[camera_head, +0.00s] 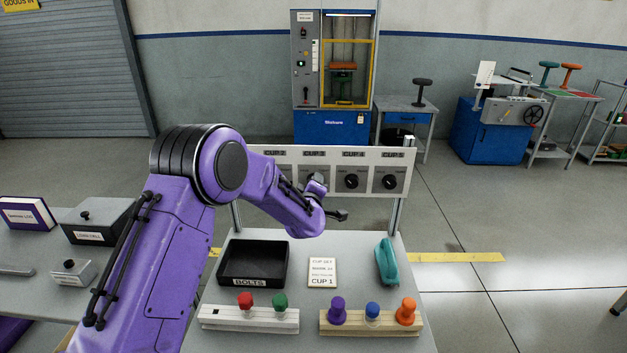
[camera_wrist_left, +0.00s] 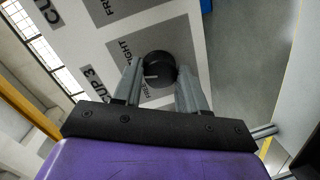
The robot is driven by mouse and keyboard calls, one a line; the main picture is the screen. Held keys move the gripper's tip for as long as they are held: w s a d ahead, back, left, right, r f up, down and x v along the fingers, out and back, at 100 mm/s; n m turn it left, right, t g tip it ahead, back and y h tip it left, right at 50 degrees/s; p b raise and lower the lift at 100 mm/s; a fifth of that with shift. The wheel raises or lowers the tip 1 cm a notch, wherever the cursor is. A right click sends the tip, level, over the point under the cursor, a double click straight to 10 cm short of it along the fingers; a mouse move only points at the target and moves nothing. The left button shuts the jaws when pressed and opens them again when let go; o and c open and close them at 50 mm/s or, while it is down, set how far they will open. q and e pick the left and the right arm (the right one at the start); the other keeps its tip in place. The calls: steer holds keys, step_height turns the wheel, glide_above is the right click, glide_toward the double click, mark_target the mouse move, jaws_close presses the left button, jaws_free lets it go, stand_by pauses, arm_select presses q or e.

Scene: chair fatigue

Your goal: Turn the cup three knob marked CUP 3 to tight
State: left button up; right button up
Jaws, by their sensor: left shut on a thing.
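The CUP 3 knob (camera_wrist_left: 160,68) is round and black with a white pointer line, on a grey square of the white panel (camera_wrist_left: 205,40). In the head view my left gripper (camera_head: 317,182) is at the panel (camera_head: 258,153), under the CUP 3 label (camera_head: 314,153), and hides most of that knob. My right gripper is not in view.
The CUP 4 knob (camera_head: 351,181) and CUP 5 knob (camera_head: 389,181) are to the right on the panel. On the table below stand a black BOLTS tray (camera_head: 253,282), a CUP 1 card (camera_head: 322,272), a teal object (camera_head: 386,262) and two racks with coloured pieces.

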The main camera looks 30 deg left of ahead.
arm_select(q)
steer(key=shift+d+f+m+g+y+p, duration=0.1)
steer(key=shift+m+g+y+p, duration=0.15)
steer(key=shift+m+p, duration=0.7)
steer(key=shift+f+m+g+y+p, duration=0.15)
steer(key=shift+m+y+p, duration=0.15)
steer(key=shift+m, duration=1.15)
steer(key=shift+r, duration=0.1)
steer(key=o, duration=1.1)
steer(key=shift+c, duration=0.2)
steer(key=b+v, duration=0.1)
steer(key=v, duration=0.9)
steer(key=shift+s, duration=0.2)
steer(key=shift+d+r, duration=0.1)
